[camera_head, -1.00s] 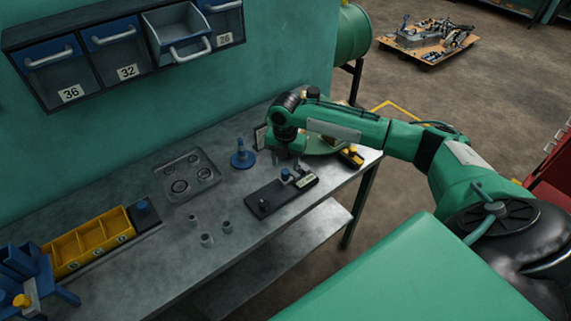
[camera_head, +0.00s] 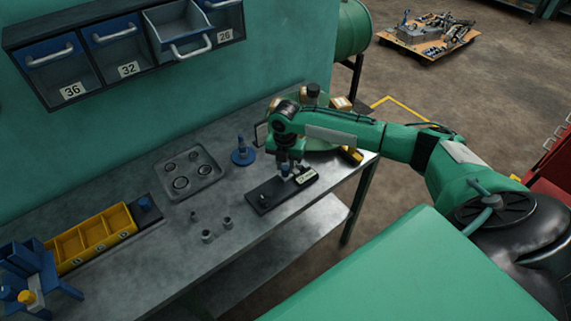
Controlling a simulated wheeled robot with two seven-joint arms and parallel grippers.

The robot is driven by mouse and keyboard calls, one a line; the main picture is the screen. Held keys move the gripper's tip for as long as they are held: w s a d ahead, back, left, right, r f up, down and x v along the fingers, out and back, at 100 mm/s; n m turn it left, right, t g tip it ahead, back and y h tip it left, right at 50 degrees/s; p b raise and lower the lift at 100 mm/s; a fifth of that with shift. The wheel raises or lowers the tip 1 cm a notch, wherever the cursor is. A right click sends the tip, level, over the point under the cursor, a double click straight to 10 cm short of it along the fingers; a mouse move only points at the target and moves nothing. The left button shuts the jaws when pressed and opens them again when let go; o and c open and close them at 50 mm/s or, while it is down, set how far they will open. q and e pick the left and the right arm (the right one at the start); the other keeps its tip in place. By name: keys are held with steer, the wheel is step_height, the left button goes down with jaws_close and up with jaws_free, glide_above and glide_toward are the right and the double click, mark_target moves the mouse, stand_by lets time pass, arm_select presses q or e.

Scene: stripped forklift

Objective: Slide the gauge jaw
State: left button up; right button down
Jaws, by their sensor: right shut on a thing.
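The gauge (camera_head: 270,194) is a dark flat block lying on the metal bench. A small dark post (camera_head: 264,199) stands at its left end, and a labelled dark part (camera_head: 306,177) is at its right end. My right gripper (camera_head: 288,168) points down over the right half of the gauge, shut on the gauge jaw by its small blue knob (camera_head: 285,171). The fingers hide part of the jaw. My left gripper is not in view.
A blue stand (camera_head: 243,155) and a grey tray with rings (camera_head: 166,187) lie behind the gauge. Several small metal cylinders (camera_head: 227,223) stand to its left. A yellow bin (camera_head: 69,243) is farther left. A yellow-and-black object (camera_head: 351,156) sits near the bench's right edge.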

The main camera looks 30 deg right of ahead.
steer(key=a, duration=0.2)
steer(key=a+p, duration=0.1)
steer(key=shift+s+a+r, duration=0.1)
steer(key=shift+s+a, duration=0.1)
steer(key=shift+a, duration=0.5)
steer(key=c, duration=1.3)
jaws_free()
steer(key=shift+o, duration=0.9)
steer(key=shift+a, duration=0.15)
